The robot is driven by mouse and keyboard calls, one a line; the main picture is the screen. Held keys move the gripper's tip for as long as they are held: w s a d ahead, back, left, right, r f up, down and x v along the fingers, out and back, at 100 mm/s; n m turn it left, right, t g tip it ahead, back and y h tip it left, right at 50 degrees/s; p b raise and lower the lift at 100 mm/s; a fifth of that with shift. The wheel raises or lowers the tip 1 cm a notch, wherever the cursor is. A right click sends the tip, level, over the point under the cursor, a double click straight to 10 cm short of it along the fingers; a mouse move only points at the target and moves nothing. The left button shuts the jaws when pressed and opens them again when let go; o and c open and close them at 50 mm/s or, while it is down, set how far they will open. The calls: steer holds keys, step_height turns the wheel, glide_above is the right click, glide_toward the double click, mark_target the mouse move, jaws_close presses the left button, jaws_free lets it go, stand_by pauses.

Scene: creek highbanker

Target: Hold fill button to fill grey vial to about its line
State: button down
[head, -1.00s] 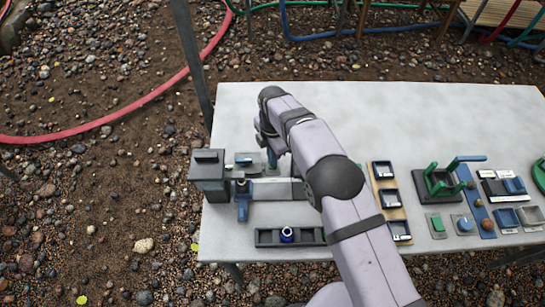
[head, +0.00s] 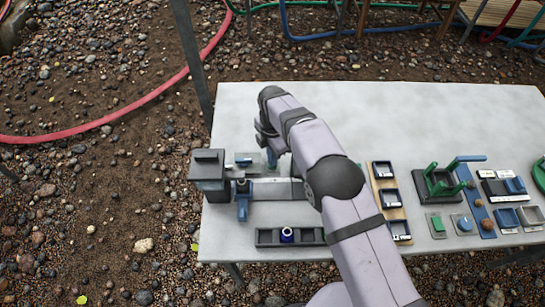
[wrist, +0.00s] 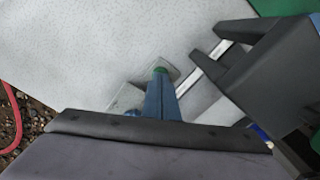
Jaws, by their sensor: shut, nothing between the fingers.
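My gripper (head: 271,157) is shut and empty, pointing down over the left part of the table. In the wrist view its blue fingers (wrist: 160,97) end at a small green button (wrist: 160,70) on a grey plate (wrist: 128,98). The tips look to be on or just above the button; I cannot tell whether it is pressed. The dark grey dispenser (head: 208,166) stands at the table's left edge, and its body (wrist: 275,75) also shows in the wrist view. I cannot make out the grey vial or its fill level. A dark blue vial with a pale top (head: 287,235) stands in the black rack.
The black rack (head: 262,238) lies near the front edge. A blue part (head: 242,206) is beside the dispenser. Wooden-based trays (head: 382,170), a green frame (head: 430,187) and several small fixtures are right of my arm. The back of the table (head: 430,115) is clear.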

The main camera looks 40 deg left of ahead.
steer(key=shift+f+b, duration=0.35)
steer(key=shift+f, duration=0.15)
stand_by(0.7)
stand_by(0.6)
steer(key=shift+r+p, duration=0.7)
steer(key=shift+r, duration=0.5)
step_height(320, 180, up, 7)
steer(key=p, duration=0.4)
steer(key=shift+p, duration=0.4)
steer(key=shift+f, duration=0.2)
steer(key=shift+f+b, duration=2.7)
steer(key=shift+f, duration=1.3)
